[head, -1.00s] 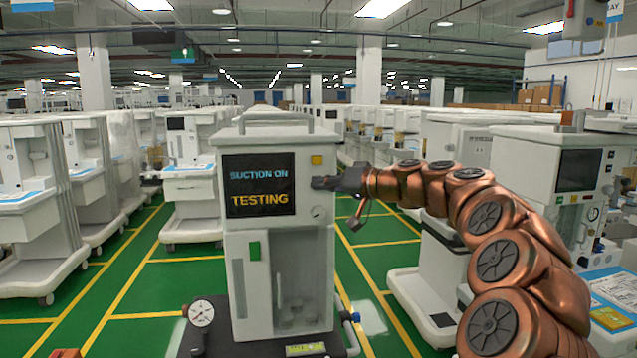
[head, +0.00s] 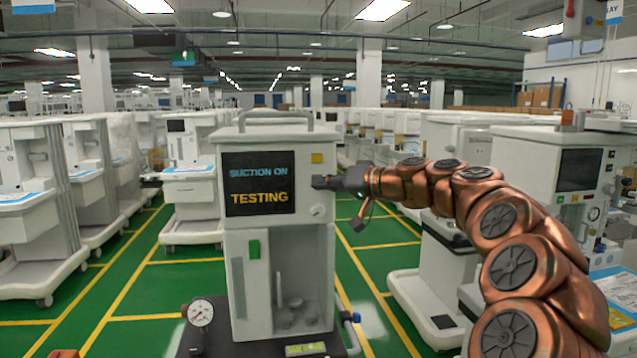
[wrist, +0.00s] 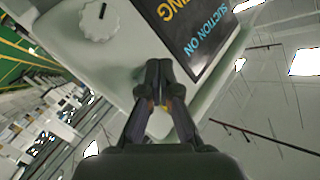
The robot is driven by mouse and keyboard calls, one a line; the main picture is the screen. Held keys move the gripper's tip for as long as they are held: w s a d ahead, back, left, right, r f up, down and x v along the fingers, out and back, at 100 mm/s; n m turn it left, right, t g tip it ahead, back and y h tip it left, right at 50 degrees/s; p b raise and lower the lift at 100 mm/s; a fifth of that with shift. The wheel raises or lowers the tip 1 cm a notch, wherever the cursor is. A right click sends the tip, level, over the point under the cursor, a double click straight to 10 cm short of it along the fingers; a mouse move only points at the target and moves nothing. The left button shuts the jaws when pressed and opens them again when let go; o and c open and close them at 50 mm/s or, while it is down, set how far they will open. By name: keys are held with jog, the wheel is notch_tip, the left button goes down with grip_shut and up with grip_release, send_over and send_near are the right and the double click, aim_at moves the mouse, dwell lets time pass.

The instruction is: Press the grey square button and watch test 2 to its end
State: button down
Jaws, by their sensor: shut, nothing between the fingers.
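The white machine (head: 275,150) stands upright in the middle of the head view. Its dark screen (head: 259,184) reads "SUCTION ON" in blue and "TESTING" in orange. My gripper (head: 320,182) is shut and empty, with its tips at the front panel right of the screen, below a yellow square button (head: 317,158) and above a round knob (head: 317,211). The grey square button is not visible; the fingers cover that part of the panel. In the wrist view the closed fingertips (wrist: 158,64) lie against or just before the panel, between the knob (wrist: 98,20) and the screen (wrist: 190,35). Contact is unclear.
A green switch (head: 254,250) and a clear-fronted chamber (head: 305,270) are lower on the machine. A round gauge (head: 200,313) is at its lower left. Other carts (head: 190,190) stand around, with another machine (head: 575,180) at right. Green floor (head: 185,275) is open at left.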

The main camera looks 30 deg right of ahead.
jog(key=s+b, duration=0.1)
jog(key=s+a, duration=0.1)
jog(key=s, duration=0.1)
jog(key=s+a+b, duration=0.1)
jog(key=shift+s+b, duration=0.3)
dwell(0.4)
dwell(0.6)
